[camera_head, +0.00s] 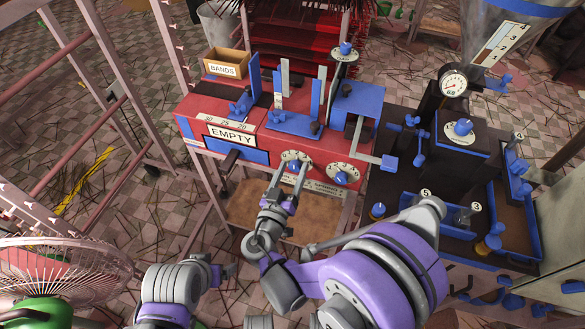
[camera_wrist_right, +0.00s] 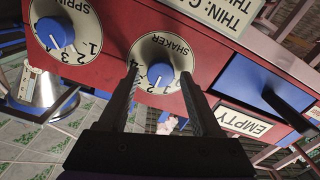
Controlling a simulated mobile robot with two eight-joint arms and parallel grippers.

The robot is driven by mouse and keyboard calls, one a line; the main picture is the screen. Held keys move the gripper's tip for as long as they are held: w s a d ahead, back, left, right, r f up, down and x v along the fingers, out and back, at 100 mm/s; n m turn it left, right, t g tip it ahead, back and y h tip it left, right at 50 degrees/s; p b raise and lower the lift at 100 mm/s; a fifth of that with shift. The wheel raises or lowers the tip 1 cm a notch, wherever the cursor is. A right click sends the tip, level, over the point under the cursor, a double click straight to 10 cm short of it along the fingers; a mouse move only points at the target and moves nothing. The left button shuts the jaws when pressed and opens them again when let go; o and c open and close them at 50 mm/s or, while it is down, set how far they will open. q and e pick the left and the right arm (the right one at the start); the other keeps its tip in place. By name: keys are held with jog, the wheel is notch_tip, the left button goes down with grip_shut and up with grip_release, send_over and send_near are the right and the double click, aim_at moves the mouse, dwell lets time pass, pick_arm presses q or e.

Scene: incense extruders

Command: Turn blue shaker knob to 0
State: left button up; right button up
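The blue shaker knob (camera_wrist_right: 160,74) sits on a round white numbered dial marked SHAKER on the red machine front (camera_head: 260,150). In the head view, this dial is the left of two low dials, with the knob (camera_head: 294,163) small. A white mark on the knob points downward in the wrist view; the number it meets cannot be read surely. My right gripper (camera_wrist_right: 158,82) is open, its fingers on either side of the knob with visible gaps. It also shows in the head view (camera_head: 297,178). My left arm is at the lower left; its finger state is unclear.
A second dial with a blue knob (camera_wrist_right: 55,32) is beside the shaker dial. An EMPTY label (camera_head: 231,135) and a blue panel with a dark handle (camera_head: 231,157) lie to its left in the head view. A blue-and-black machine (camera_head: 462,150) stands at right, a fan (camera_head: 60,268) at lower left.

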grip_shut()
jog(key=shift+n, duration=0.3)
jog(key=n+b, duration=0.1)
jog(key=n, duration=0.5)
jog(key=shift+w+a+f, duration=0.1)
jog(key=n, duration=0.3)
jog(key=shift+n, duration=0.4)
jog(key=shift+f+n+b, duration=0.1)
jog(key=shift+n+b, duration=0.3)
jog(key=shift+n, duration=1.5)
